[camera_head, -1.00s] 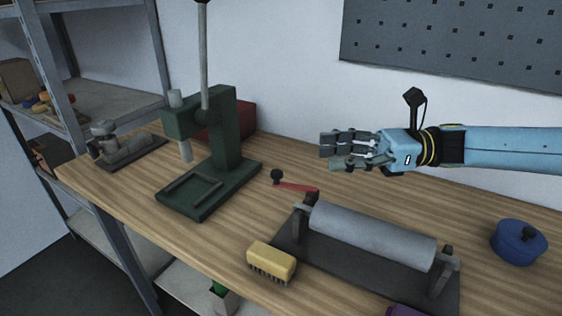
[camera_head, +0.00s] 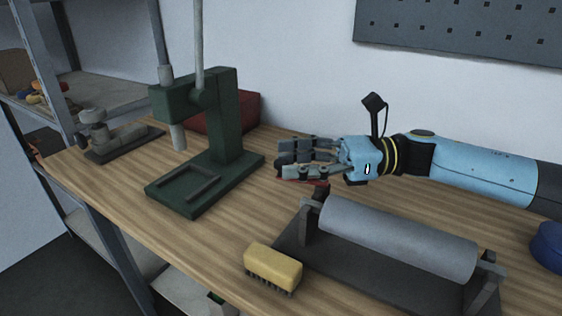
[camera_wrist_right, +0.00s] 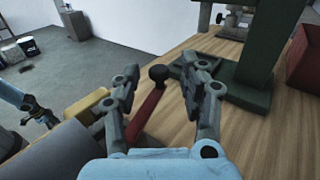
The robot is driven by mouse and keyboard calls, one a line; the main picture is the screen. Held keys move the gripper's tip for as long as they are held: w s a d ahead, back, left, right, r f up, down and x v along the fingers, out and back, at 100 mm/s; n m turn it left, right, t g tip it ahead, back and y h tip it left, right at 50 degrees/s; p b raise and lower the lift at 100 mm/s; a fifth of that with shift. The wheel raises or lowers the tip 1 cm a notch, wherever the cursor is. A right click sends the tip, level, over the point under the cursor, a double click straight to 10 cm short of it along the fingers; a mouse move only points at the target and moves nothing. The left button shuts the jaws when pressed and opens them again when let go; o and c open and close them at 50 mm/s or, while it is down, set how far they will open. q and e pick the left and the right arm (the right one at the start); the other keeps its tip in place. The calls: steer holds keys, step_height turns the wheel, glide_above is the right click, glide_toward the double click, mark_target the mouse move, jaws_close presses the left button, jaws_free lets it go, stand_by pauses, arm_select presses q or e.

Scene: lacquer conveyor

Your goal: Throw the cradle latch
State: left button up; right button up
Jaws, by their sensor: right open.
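The cradle (camera_head: 296,252) holds a grey roller (camera_head: 400,236) between two end posts on a dark base. Its latch is a red lever (camera_head: 316,183) with a black ball knob at the far left end of the cradle. In the right wrist view the lever (camera_wrist_right: 148,110) and its knob (camera_wrist_right: 159,73) lie between my spread fingers. My right gripper (camera_head: 285,160) is open above the lever and largely hides it in the head view; its fingers also show in the wrist view (camera_wrist_right: 160,85). A blue arm, seemingly my left, shows at that view's left edge; its fingers are unclear.
A yellow brush (camera_head: 273,264) lies at the cradle's front left. A green press (camera_head: 222,150) stands left of my right gripper, with a red box (camera_head: 245,110) behind it. A blue pot (camera_head: 548,246) sits at the right. Bare bench lies between press and cradle.

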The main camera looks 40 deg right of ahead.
steer(key=shift+x, duration=1.25)
jaws_close()
steer(key=shift+w+a, duration=0.15)
